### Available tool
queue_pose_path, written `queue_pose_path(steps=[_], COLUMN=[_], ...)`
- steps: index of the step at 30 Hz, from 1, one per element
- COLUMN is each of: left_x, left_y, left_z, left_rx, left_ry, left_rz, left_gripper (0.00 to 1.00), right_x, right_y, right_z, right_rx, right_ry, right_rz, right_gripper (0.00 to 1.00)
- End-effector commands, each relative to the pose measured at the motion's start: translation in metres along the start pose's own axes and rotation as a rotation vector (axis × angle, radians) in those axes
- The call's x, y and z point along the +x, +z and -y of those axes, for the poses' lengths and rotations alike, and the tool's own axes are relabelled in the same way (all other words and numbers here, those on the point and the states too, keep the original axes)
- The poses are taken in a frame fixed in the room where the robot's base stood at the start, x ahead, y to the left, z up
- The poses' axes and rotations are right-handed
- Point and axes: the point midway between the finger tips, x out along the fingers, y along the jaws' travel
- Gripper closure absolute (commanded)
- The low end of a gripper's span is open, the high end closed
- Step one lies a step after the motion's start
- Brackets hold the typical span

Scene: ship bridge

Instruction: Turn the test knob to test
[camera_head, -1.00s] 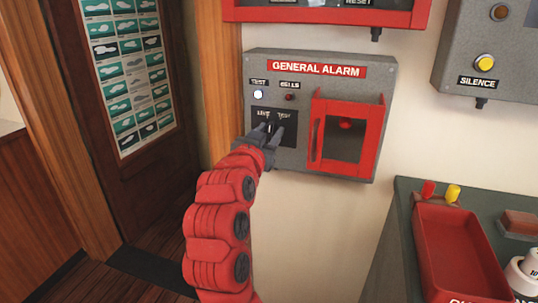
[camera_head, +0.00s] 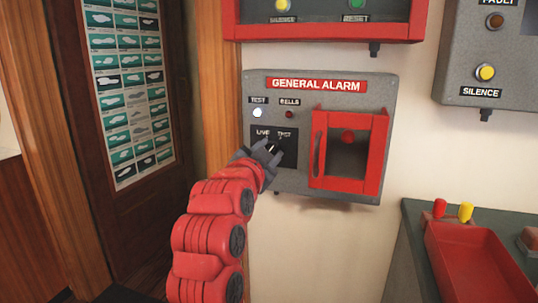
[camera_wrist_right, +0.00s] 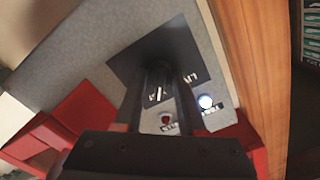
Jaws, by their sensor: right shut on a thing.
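The grey GENERAL ALARM box (camera_head: 384,95) is on the wall in the head view. Its black plate (camera_head: 290,158) carries the labels LIVE and TEST. The dark test knob (camera_wrist_right: 158,72) sits on that plate, between the fingers in the right wrist view. My right gripper (camera_head: 271,149) is shut on the knob and hides much of it in the head view. I cannot tell for sure which label the knob points to. My left gripper is out of view.
On the box, a white lamp (camera_head: 257,113) is lit under TEST and a red BELLS lamp (camera_head: 289,114) is beside it. A red-framed cover (camera_head: 318,150) stands out right of the knob. A red tray (camera_head: 470,262) is at lower right. A wooden door frame (camera_head: 217,90) is at left.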

Motion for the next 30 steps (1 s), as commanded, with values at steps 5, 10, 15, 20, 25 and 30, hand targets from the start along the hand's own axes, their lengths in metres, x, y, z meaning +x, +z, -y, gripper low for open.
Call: queue_pose_path(steps=[5, 10, 15, 20, 25, 30], left_x=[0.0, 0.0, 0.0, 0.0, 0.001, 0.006], left_y=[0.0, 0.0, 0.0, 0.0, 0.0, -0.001], left_z=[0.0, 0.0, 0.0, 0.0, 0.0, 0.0], left_rx=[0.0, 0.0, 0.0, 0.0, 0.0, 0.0], left_ry=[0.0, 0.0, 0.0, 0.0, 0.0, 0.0], left_rz=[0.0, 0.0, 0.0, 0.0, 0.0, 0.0], left_gripper=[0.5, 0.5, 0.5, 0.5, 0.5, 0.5], right_x=[0.0, 0.0, 0.0, 0.0, -0.004, -0.03], right_y=[0.0, 0.0, 0.0, 0.0, 0.0, 0.0], right_z=[0.0, 0.0, 0.0, 0.0, 0.001, 0.002], right_rx=[0.002, 0.002, 0.001, 0.001, 0.002, 0.001], right_ry=[0.0, 0.0, 0.0, 0.0, -0.002, -0.003], right_rz=[0.0, 0.0, 0.0, 0.0, 0.0, 0.003], right_gripper=[1.0, 0.55, 0.31, 0.31, 0.31, 0.31])
